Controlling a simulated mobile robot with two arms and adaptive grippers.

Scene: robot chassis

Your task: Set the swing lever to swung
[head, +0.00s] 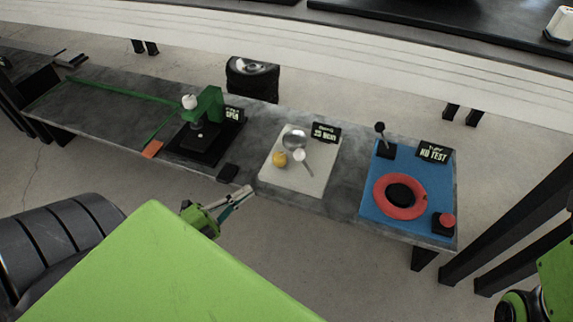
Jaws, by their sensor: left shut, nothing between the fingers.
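A small black lever (380,134) with a round knob stands upright on a black base at the back left of the blue mat (376,224). I cannot tell from any label whether it is the swing lever. A green press-like device (207,108) with a white knob stands on a black plate further left on the table. My left gripper (246,195) is shut and empty in front of the table's near edge, left of the white board and apart from both devices. My right gripper is not in view; only part of my right arm shows at lower right.
The blue mat also holds a red ring (416,208) and a red button (447,220). The white board (276,180) holds a yellow ball (279,158) and a spoon-like item (303,164). Bare grey table (349,190) separates board and mat.

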